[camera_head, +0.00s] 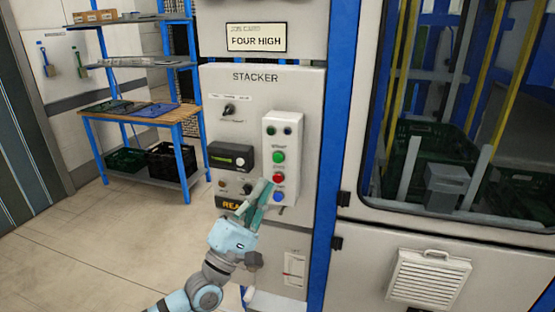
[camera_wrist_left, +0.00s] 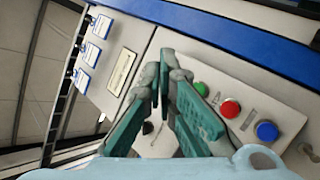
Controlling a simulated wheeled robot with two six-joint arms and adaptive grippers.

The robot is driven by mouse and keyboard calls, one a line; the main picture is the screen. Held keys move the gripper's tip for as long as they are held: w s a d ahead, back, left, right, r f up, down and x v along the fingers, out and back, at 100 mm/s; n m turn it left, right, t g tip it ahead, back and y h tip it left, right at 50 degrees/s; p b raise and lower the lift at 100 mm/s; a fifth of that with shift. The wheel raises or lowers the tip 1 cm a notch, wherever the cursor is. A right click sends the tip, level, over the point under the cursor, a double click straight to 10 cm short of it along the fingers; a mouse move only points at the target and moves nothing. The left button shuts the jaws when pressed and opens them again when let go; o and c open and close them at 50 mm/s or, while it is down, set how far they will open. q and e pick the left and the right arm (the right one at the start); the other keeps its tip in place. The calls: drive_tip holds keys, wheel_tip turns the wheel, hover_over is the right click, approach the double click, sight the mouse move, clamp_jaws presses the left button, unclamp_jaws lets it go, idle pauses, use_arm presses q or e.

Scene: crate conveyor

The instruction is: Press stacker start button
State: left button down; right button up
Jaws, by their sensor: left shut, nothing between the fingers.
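The grey stacker panel (camera_head: 304,100) carries a pale upright button box (camera_head: 294,135). On it are a green button (camera_head: 279,157), a red button (camera_head: 278,178) below it and a blue button (camera_head: 278,196) lowest. The small labels are too blurred to read. My left gripper (camera_head: 266,185) is shut and empty, its teal fingers in front of the panel just left of the red and blue buttons. The left wrist view also shows the green (camera_wrist_left: 201,89), red (camera_wrist_left: 230,108) and blue (camera_wrist_left: 267,131) buttons to the right of the fingers (camera_wrist_left: 164,70). Contact with the panel cannot be told.
Left of the box are a dark display unit (camera_head: 232,156), a rotary switch (camera_head: 229,109) and small knobs. A "FOUR HIGH" card (camera_head: 256,37) hangs above. A blue shelf rack (camera_head: 187,100) stands at the back left. The floor (camera_head: 95,235) between is clear.

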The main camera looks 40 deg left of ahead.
sight(278, 159)
use_arm(q)
drive_tip(key=w+a+b, duration=0.1)
drive_tip(key=w+b, duration=0.1)
drive_tip(key=w+a+b, duration=0.1)
drive_tip(key=w+b, duration=0.4)
drive_tip(key=w, duration=0.1)
drive_tip(key=shift+a, duration=0.4)
drive_tip(key=shift+w+b, duration=0.1)
drive_tip(key=shift+b, duration=0.25)
idle(0.8)
drive_tip(key=shift+w+a+b, duration=0.15)
drive_tip(key=shift+w+b, duration=0.25)
drive_tip(key=shift+b, duration=0.15)
